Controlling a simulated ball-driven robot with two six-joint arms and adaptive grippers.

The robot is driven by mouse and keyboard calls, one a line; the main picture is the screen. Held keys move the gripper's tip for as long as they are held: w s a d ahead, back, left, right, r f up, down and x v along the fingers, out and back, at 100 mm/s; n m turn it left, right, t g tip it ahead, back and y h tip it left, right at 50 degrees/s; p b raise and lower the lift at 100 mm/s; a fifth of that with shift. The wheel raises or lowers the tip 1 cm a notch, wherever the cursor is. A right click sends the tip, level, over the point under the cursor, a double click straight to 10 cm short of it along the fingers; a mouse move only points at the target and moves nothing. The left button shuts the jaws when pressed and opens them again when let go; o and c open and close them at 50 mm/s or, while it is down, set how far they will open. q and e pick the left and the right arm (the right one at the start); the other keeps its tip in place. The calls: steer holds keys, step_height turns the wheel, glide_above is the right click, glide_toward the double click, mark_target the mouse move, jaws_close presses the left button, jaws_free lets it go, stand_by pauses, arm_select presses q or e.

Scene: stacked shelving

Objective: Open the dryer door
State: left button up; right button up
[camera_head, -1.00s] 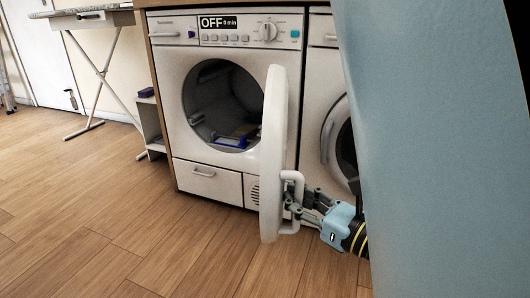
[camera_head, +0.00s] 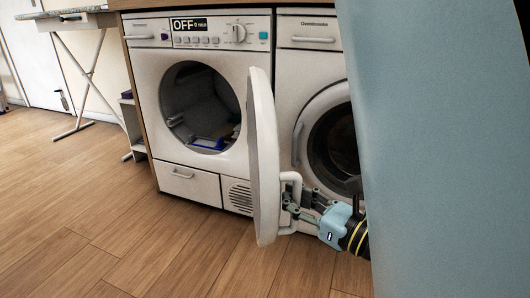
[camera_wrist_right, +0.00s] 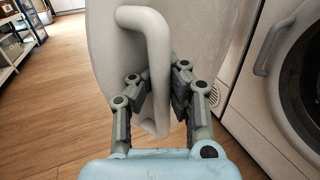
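The dryer (camera_head: 232,55) is white, with a panel reading OFF. Its round drum opening (camera_head: 200,100) is uncovered, and a blue item (camera_head: 207,143) shows inside. The dryer door (camera_head: 263,165) stands swung far out, seen nearly edge-on. Its white handle (camera_head: 288,222) is on the right-facing side. My right gripper (camera_head: 293,203) is at the handle. In the right wrist view, the gripper's fingers (camera_wrist_right: 158,95) stand on either side of the handle bar (camera_wrist_right: 158,60); the fingers look close around it, though firm contact is hard to make out. My left gripper is not in view.
A second white front-loading machine (camera_head: 308,60) stands right of the dryer, its round door shut. An ironing board (camera_head: 65,20) and a small white shelf (camera_head: 133,125) are at the left. The wooden floor (camera_head: 90,220) in front is clear.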

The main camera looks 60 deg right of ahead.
steer(key=o, duration=0.4)
steer(key=shift+s+a, duration=0.25)
steer(key=shift+s, duration=0.35)
steer(key=shift+w, duration=0.15)
steer(key=v, duration=1.2)
steer(key=shift+f, duration=0.1)
steer(key=shift+d, duration=0.1)
